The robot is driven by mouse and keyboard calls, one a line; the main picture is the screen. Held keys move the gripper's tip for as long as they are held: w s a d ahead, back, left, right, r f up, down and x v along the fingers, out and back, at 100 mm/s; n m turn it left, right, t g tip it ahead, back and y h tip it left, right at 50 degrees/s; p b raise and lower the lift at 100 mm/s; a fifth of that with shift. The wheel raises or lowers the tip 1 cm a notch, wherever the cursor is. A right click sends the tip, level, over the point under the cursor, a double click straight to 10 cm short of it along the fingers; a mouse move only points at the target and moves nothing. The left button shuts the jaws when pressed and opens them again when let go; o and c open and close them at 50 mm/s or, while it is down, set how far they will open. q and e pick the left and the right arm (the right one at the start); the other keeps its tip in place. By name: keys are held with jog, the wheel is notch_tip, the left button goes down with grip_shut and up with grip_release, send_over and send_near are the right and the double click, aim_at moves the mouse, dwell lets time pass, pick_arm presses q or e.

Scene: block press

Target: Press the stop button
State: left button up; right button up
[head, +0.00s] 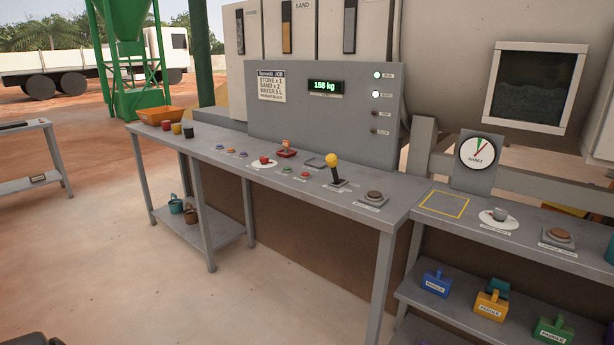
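The long grey control bench (340,225) runs across the middle of the head view. On it are a small green button (287,169) and a small red button (305,174) beside it. A larger red knob (264,160) stands on a white disc to their left. The labels are too small to read, so I cannot tell which one is the stop button. Neither of my grippers is in view.
A yellow-knobbed lever (333,160) and a brown round button (373,195) stand on the bench's right part. A panel (355,120) with a "158 kg" display rises behind. Coloured paddle blocks (491,305) sit on a lower shelf. The floor before the bench is clear.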

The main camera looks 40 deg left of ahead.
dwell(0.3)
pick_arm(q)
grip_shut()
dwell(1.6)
